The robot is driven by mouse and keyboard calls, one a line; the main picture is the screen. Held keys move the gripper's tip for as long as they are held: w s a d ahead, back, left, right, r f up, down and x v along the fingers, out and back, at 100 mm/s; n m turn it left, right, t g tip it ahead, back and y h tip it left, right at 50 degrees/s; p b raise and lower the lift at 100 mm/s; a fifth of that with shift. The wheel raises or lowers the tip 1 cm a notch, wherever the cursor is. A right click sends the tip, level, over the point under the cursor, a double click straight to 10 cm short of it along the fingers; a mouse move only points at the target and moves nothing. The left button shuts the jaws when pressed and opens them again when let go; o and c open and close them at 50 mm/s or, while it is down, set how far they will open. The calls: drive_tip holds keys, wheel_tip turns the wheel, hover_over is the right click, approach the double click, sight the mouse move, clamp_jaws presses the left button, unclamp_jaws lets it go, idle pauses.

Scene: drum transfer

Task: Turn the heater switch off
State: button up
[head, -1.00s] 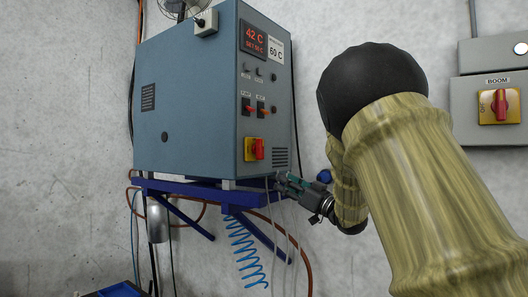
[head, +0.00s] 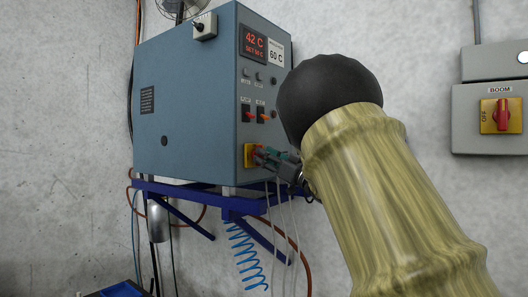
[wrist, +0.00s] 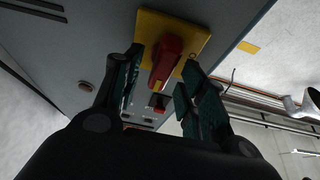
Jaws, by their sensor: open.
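The blue-grey heater unit (head: 190,105) hangs on the wall in the head view. A yellow plate (head: 249,158) with a red rotary handle (wrist: 167,58) is low on its front panel. In the head view my gripper (head: 264,156) is in front of this plate and hides most of the handle. In the wrist view my gripper (wrist: 162,68) is open, with one finger on each side of the handle. I cannot tell whether either finger touches it. Two small rocker switches (head: 254,114) sit higher on the panel; their labels are too small to read.
A display (head: 254,42) above reads 42 C. A blue bracket (head: 200,190), a coiled blue hose (head: 244,255) and thin cables are below the unit. A grey box (head: 490,120) labelled BOOM, with another red rotary switch, is on the right wall.

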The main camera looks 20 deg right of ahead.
drive_tip(key=shift+w+a+r, duration=0.15)
drive_tip(key=shift+w+a, duration=0.2)
drive_tip(key=shift+w, duration=0.1)
drive_tip(key=c, duration=0.8)
drive_tip(key=shift+n, duration=0.3)
drive_tip(key=n+g+b, duration=0.3)
drive_tip(key=n+b, duration=0.1)
drive_tip(key=n, duration=0.3)
drive_tip(key=n+g+y+b, duration=0.1)
drive_tip(key=n+g+b, duration=0.2)
drive_tip(key=n+b, duration=0.2)
drive_tip(key=n+g+y+b, duration=0.1)
drive_tip(key=n+g+b, duration=0.2)
drive_tip(key=n, duration=0.6)
drive_tip(key=shift+s+n+b, duration=0.1)
drive_tip(key=shift+n+b, duration=0.2)
drive_tip(key=shift+b, duration=0.95)
